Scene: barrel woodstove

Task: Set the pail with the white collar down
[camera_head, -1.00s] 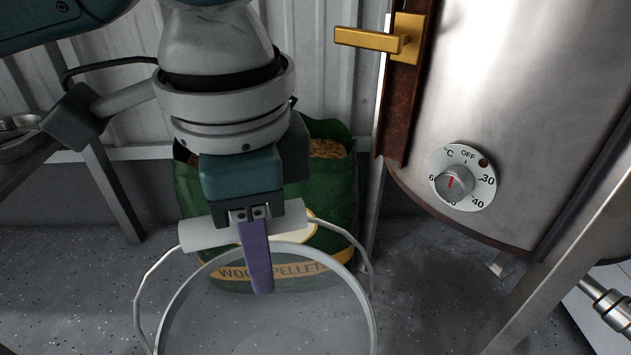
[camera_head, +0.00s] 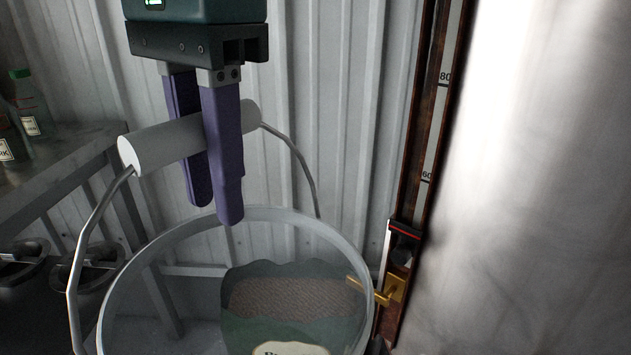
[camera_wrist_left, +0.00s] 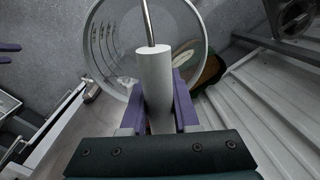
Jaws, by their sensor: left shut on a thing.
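The pail (camera_head: 300,220) has clear, see-through walls and hangs in the air on its wire handle. A white collar (camera_head: 165,143) sits around the top of the handle. My left gripper (camera_head: 214,208) is shut on this collar, one purple finger on each side. In the left wrist view the collar (camera_wrist_left: 154,75) lies between the fingers, with the pail's round rim (camera_wrist_left: 92,45) beyond it over the grey floor. The pail's bottom is out of the head view. My right gripper (camera_wrist_left: 8,54) shows only as two purple fingertips, apart, at the wrist view's left edge.
A green pellet bag (camera_head: 300,290) shows through the pail's wall. A metal bench (camera_head: 75,155) with bottles and dark containers is at left. The steel barrel (camera_head: 550,180) with a rusty gauge strip (camera_head: 432,120) and brass lever (camera_head: 385,295) is at right. Corrugated wall stands behind.

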